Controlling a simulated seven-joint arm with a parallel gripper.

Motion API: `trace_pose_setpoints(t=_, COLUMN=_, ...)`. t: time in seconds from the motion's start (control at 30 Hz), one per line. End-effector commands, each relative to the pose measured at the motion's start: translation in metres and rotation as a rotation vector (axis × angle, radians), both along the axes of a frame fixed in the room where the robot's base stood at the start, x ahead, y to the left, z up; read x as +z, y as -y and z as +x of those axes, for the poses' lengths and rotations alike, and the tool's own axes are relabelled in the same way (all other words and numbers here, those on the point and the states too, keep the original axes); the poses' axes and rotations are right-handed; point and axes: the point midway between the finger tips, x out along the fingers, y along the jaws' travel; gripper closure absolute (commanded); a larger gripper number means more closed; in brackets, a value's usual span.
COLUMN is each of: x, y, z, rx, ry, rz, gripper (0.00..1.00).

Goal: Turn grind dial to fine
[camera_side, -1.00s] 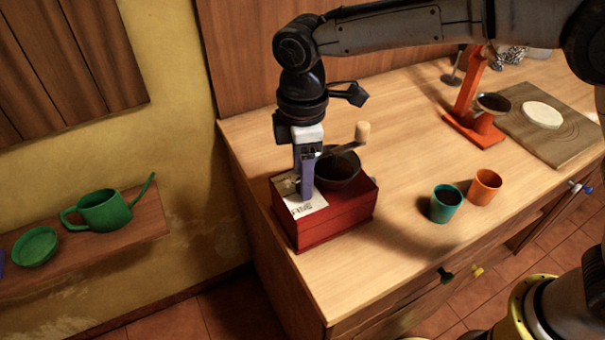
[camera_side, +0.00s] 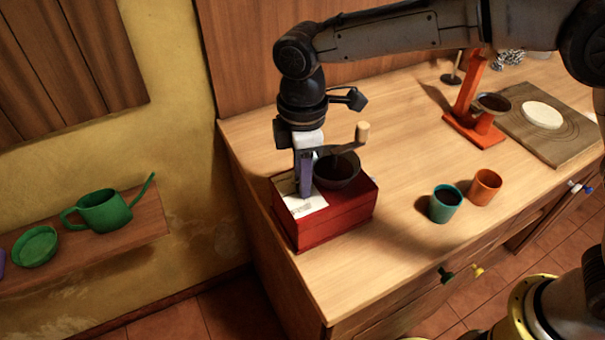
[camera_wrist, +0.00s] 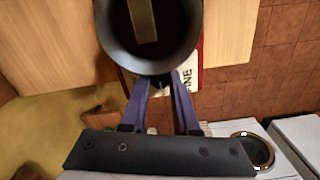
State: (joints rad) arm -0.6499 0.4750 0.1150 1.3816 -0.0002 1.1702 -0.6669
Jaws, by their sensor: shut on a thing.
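The red grinder box (camera_side: 345,212) stands on the counter's near left corner, with a dark bowl (camera_side: 340,172) and a wooden-knobbed crank (camera_side: 363,132) on top. A white label plate (camera_side: 308,207) lies on its top left. My gripper (camera_side: 305,192) points down over this plate, beside the bowl. In the wrist view its purple fingers (camera_wrist: 160,82) converge on a small dark piece, apparently the grind dial, mostly hidden by the fingers and the bowl (camera_wrist: 150,55). The lettering "FINE" shows on the plate (camera_wrist: 187,82), right of the fingertips.
A teal cup (camera_side: 445,204) and an orange cup (camera_side: 485,188) stand right of the grinder. An orange stand (camera_side: 468,110) and a wooden board (camera_side: 560,140) are farther back. A green watering can (camera_side: 103,210) sits on the left wall shelf. The counter between grinder and cups is clear.

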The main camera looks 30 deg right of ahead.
Motion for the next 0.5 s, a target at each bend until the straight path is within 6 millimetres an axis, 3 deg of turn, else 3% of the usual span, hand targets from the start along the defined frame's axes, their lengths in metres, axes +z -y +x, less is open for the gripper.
trace_pose_setpoints(t=0.5, x=0.0008, y=0.0001, z=0.0, rx=0.372, ry=0.0, rz=0.0, gripper=1.0)
